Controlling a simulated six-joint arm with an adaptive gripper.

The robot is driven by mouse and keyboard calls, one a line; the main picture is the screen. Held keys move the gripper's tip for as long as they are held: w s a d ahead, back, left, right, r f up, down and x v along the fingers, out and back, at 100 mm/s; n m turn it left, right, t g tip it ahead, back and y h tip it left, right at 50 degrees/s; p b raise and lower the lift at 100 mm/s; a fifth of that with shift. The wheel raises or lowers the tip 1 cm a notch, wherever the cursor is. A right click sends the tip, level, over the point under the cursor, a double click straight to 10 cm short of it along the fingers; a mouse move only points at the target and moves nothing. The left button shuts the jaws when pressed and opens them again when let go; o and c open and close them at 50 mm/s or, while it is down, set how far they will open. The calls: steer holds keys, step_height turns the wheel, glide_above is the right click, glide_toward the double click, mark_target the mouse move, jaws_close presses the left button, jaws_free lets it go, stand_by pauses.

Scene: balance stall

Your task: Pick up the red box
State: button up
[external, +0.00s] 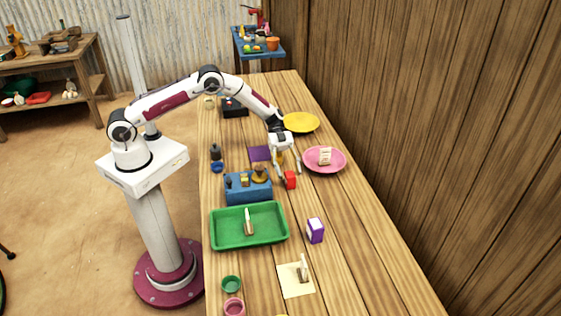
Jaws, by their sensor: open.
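The red box (290,180) is a small block standing on the wooden counter, right of the middle of the blue stand. My gripper (288,177) is open above and around the box's area, its fingers pointing down. One finger shows left of the red box and the other right of it, nearer the pink plate. The box appears to be between or just in front of the fingers; its exact depth relative to them is hard to tell from this one view.
A pink plate (337,166) stands close on the right and a yellow plate (301,131) behind. A blue stand (237,193) and green tray (221,240) are left and in front. A purple box (315,231) stands nearer the camera. The counter's right front is clear.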

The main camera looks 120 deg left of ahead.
steer(key=c, duration=1.2)
steer(key=shift+r, duration=0.1)
steer(key=shift+r, duration=4.95)
